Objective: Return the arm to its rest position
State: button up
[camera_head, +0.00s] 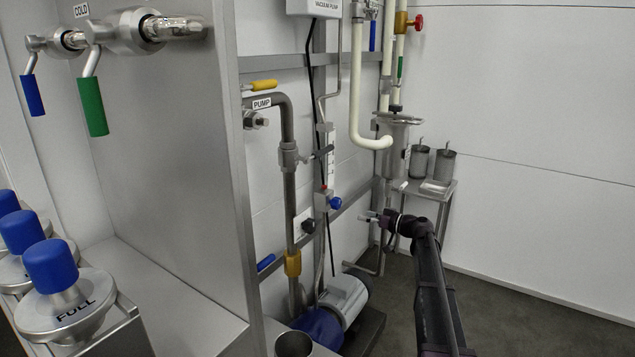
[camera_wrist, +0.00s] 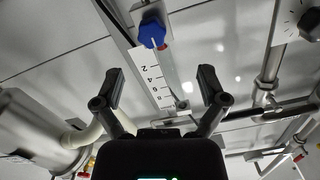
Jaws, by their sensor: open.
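My gripper (camera_head: 372,218) is at the end of my dark arm, which reaches up from the lower right in the head view. It points left toward the pipe frame and looks empty. In the wrist view my gripper (camera_wrist: 158,90) shows two dark fingers spread wide apart with nothing between them. Beyond the fingers is a blue knob (camera_wrist: 152,33) on a white numbered scale (camera_wrist: 152,75). The blue knob (camera_head: 335,203) also shows in the head view, left of my gripper and apart from it.
A pump (camera_head: 345,298) stands on the floor below the pipes. A small metal table (camera_head: 447,187) with metal canisters (camera_head: 445,165) is behind my arm. A grey panel (camera_head: 170,150) with green and blue handles fills the left. The floor at the right is clear.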

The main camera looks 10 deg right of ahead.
jog(key=s+a+f+m+g+h+p, duration=0.1)
jog(key=s+a+f+g+h, duration=0.1)
jog(key=s+a+f, duration=0.3)
jog(key=s+a+f+g+h+p, duration=0.1)
jog(key=s+a+g+h, duration=0.15)
jog(key=s, duration=0.55)
jog(key=s+a+f+m+g+h+p, duration=0.1)
jog(key=s+a+f+g, duration=0.2)
jog(key=s+a, duration=0.25)
jog(key=s+d+f+m+g+h+p, duration=0.1)
jog(key=s+f+m+g+h, duration=0.2)
jog(key=s, duration=0.7)
jog(key=s+d+f+m+h+p, duration=0.15)
jog(key=s+h, duration=0.35)
jog(key=s, duration=0.5)
notch_tip(320, 180, up, 39)
jog(key=p, duration=3.7)
jog(key=shift+d+m+p, duration=0.25)
jog(key=shift+m+p, duration=0.1)
jog(key=shift+c, duration=0.2)
jog(key=c, duration=0.3)
jog(key=shift+s+f, duration=0.1)
jog(key=shift+c, duration=0.4)
